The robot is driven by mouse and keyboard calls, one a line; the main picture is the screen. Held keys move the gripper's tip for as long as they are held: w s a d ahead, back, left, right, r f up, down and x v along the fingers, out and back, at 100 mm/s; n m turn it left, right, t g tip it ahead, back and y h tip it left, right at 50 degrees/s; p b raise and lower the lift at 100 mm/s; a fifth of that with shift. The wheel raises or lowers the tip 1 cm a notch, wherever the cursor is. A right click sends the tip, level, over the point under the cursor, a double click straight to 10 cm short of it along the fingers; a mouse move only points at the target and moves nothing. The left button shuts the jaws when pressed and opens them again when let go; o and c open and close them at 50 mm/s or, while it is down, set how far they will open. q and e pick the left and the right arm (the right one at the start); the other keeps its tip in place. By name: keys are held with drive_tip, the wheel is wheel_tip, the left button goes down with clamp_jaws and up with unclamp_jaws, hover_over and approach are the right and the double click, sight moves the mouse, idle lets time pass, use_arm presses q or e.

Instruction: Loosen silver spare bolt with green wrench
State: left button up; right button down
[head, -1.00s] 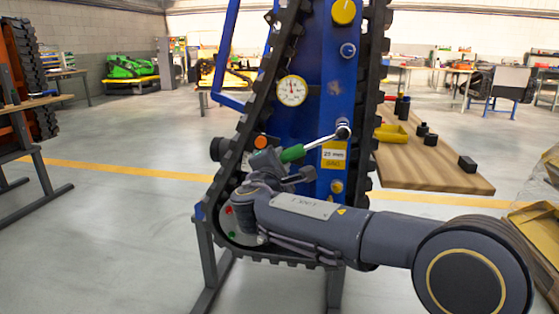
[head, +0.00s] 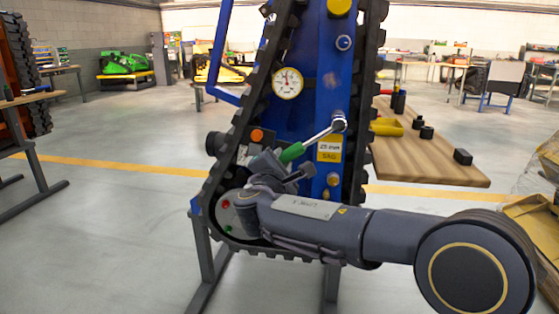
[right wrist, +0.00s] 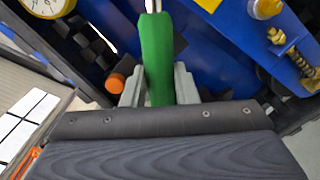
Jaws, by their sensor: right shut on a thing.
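The wrench with the green handle (head: 291,152) slants up and right, its silver shaft (head: 317,137) ending in a head over a bolt position (head: 339,121) on the blue tracked carrier (head: 318,75). The head hides the bolt there, so I cannot tell its colour or how far it is turned. My right gripper (head: 272,160) is shut on the green handle, left of and below the wrench head. The right wrist view shows the green handle (right wrist: 157,60) between the grey fingers (right wrist: 158,88). My left gripper is not in view.
A round gauge (head: 287,83) and a yellow 25 mm sag label (head: 329,149) are on the carrier. A blue-rimmed bolt (head: 344,43) sits above the wrench, a brass one (head: 333,180) below. The black track (head: 246,115) borders the panel. A wooden table (head: 430,160) stands right.

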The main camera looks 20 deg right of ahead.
drive_tip(key=shift+s+d+f+n, duration=0.15)
drive_tip(key=shift+d+f+n, duration=0.1)
drive_tip(key=shift+f+n, duration=0.05)
drive_tip(key=shift+f, duration=0.1)
drive_tip(key=shift+s+d+f+n, duration=0.25)
drive_tip(key=shift+d+f+n, duration=0.2)
drive_tip(key=shift+n, duration=0.15)
drive_tip(key=shift+f, duration=0.1)
drive_tip(key=shift+s+d+f+n+b, duration=0.3)
drive_tip(key=shift+d+f+n, duration=0.2)
drive_tip(key=shift+n, duration=0.1)
drive_tip(key=shift+s+d+f+n, duration=0.4)
drive_tip(key=shift+d+n, duration=0.1)
drive_tip(key=shift+n, duration=0.1)
drive_tip(key=shift+d+f, duration=0.1)
drive_tip(key=shift+d, duration=0.1)
